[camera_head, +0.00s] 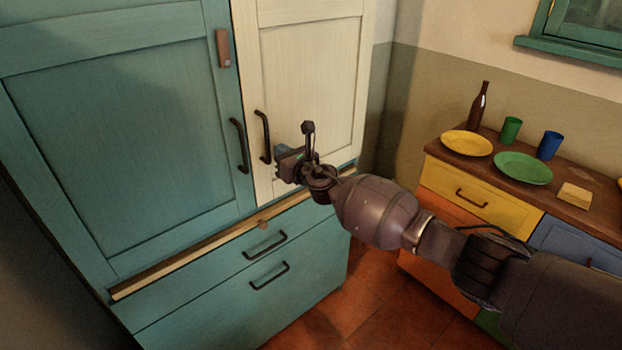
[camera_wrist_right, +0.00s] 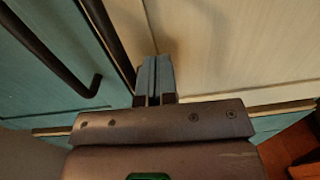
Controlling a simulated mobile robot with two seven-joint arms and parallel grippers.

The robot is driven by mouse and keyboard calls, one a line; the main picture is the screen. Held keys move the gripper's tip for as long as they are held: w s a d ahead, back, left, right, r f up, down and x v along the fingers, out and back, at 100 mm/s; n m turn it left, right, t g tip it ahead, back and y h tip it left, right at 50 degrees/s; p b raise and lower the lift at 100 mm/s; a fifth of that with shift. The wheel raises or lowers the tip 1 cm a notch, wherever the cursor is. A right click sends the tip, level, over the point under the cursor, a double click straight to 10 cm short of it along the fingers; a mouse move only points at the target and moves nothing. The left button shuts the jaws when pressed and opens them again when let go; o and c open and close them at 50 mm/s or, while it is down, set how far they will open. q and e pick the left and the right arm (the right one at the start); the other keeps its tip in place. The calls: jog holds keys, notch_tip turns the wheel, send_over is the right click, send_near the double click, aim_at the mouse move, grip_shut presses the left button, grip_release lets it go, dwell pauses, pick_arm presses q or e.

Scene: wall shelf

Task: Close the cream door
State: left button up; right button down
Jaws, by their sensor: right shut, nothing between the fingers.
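The cream door (camera_head: 305,85) is the upper right door of a teal cabinet, with a dark bar handle (camera_head: 262,137) near its left edge. It looks flush or nearly flush with the teal door beside it; a small gap cannot be ruled out. My right gripper (camera_head: 283,160) is shut and empty, just right of the lower end of that handle. In the right wrist view, the shut fingers (camera_wrist_right: 152,72) point at the cream door (camera_wrist_right: 235,45) beside its handle (camera_wrist_right: 108,35). Whether the tips touch the door cannot be told. My left gripper is not in view.
The teal door (camera_head: 120,120) with its own handle (camera_head: 239,145) stands at left. Teal drawers (camera_head: 210,285) lie below a wooden strip (camera_head: 190,255). A side counter (camera_head: 560,190) at right holds plates, cups and a bottle. Red floor (camera_head: 365,300) shows between them.

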jog(key=d+p+v, duration=0.1)
jog(key=p+v, duration=0.2)
jog(key=v, duration=0.8)
notch_tip(320, 180, up, 4)
jog(key=s+a+m, duration=0.1)
jog(key=a+m, duration=0.1)
jog(key=m, duration=1.1)
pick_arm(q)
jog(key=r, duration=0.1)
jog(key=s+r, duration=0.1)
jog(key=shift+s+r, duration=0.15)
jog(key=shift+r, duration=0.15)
pick_arm(e)
jog(key=s+d+f+m+g+h, duration=0.1)
jog(key=s+d+f+m+h, duration=0.2)
jog(key=s+d+f+m, duration=0.5)
jog(key=s+d+f+m+g+h, duration=0.1)
jog(key=s+d+f+m+h, duration=0.2)
jog(key=s+d+f+m, duration=0.5)
jog(key=s+d+f+m+g+h, duration=0.1)
jog(key=s+d+f+m+h, duration=0.3)
jog(key=s+d+f+m, duration=0.5)
jog(key=s+f+m, duration=0.1)
jog(key=s+m, duration=0.2)
jog(key=s, duration=0.7)
jog(key=shift+s+f+m, duration=0.25)
jog(key=shift+f+m, duration=0.15)
